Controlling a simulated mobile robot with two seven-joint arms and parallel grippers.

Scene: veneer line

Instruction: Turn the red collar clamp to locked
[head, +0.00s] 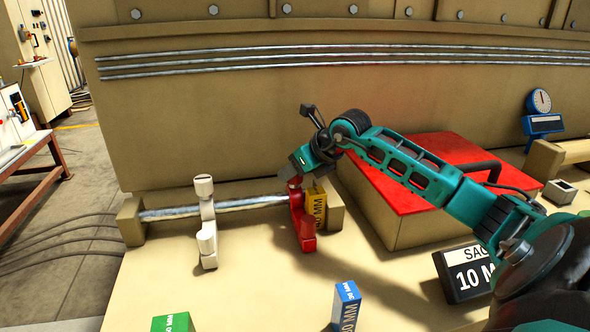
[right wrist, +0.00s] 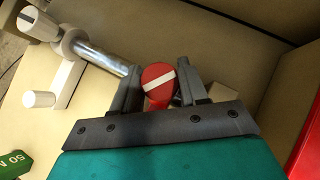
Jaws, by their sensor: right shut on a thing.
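The red collar clamp (head: 304,226) sits at the right end of a horizontal steel rod (head: 235,204), its body reaching down to the bench. Its round red knob (right wrist: 158,76), with a white diagonal stripe, shows in the right wrist view. My right gripper (head: 294,181) comes down from above and is shut on the knob. In the right wrist view my right gripper (right wrist: 160,82) has one finger on each side of the knob. The fingers partly hide the clamp body. My left gripper is not in view.
A white collar clamp (head: 207,235) is on the rod to the left. A yellow block (head: 319,208) stands close beside the red clamp. A red-topped box (head: 385,175) lies under my right arm. Blue (head: 345,305) and green (head: 172,323) blocks are in front.

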